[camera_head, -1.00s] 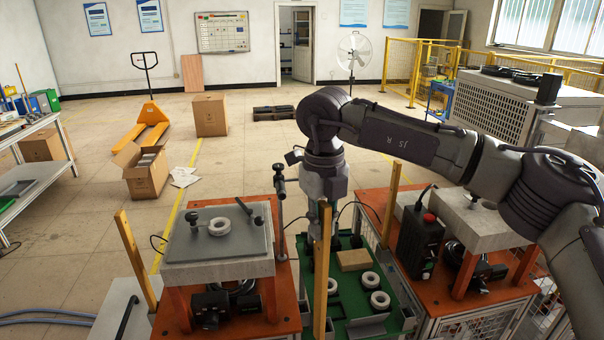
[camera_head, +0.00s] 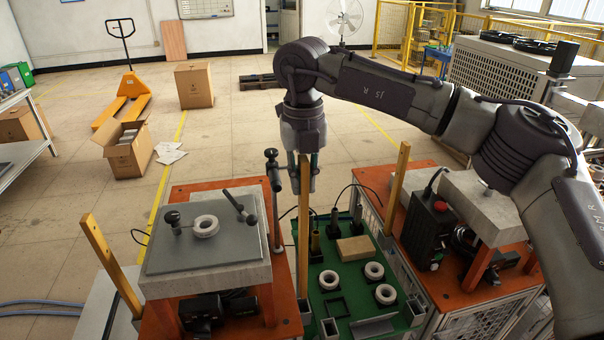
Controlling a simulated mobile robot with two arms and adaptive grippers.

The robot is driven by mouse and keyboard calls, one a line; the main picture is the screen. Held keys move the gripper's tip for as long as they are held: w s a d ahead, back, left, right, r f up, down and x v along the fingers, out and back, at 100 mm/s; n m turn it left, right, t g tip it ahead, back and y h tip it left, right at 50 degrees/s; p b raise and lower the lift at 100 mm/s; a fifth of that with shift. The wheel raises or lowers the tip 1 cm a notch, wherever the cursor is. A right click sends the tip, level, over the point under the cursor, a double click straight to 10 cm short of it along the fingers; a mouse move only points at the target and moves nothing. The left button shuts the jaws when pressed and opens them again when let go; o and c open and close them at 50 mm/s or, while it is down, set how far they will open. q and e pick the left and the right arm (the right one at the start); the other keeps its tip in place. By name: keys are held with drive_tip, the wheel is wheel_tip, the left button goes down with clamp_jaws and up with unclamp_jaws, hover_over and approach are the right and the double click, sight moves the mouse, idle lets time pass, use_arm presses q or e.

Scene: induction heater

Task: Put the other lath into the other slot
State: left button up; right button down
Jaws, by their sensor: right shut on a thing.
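My right gripper (camera_head: 308,172) hangs fingers-down above the green tray (camera_head: 333,285), shut on the upper part of an upright yellow wooden lath (camera_head: 303,235). The lath's lower end is close to a small grey square slot (camera_head: 306,312) at the tray's left edge; I cannot tell whether it is inside. Another lath (camera_head: 397,190) stands upright at the tray's right side. A third lath (camera_head: 110,265) leans at the left of the left heater stand. A second grey slot (camera_head: 417,314) shows at the tray's front right corner. My left gripper is not in view.
Several white rings, one of them here (camera_head: 328,280), and a tan block (camera_head: 355,248) are on the tray. An orange-based stand with a grey slab (camera_head: 160,285) and upright rod (camera_head: 275,190) is close on the left. A black box with red button (camera_head: 428,225) is on the right.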

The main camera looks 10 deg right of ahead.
sight(303, 202)
drive_tip(key=f, duration=0.1)
drive_tip(key=f+b, duration=0.1)
drive_tip(key=f, duration=0.1)
drive_tip(key=shift+w+f, duration=0.15)
drive_tip(key=shift+w, duration=0.15)
wheel_tip(303, 202, down, 2)
drive_tip(key=shift+b, duration=0.95)
drive_tip(key=shift+f, duration=0.15)
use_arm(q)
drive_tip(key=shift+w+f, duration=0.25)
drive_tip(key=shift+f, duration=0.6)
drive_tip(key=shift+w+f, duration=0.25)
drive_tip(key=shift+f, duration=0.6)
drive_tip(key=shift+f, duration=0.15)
use_arm(e)
drive_tip(key=shift+f, duration=0.2)
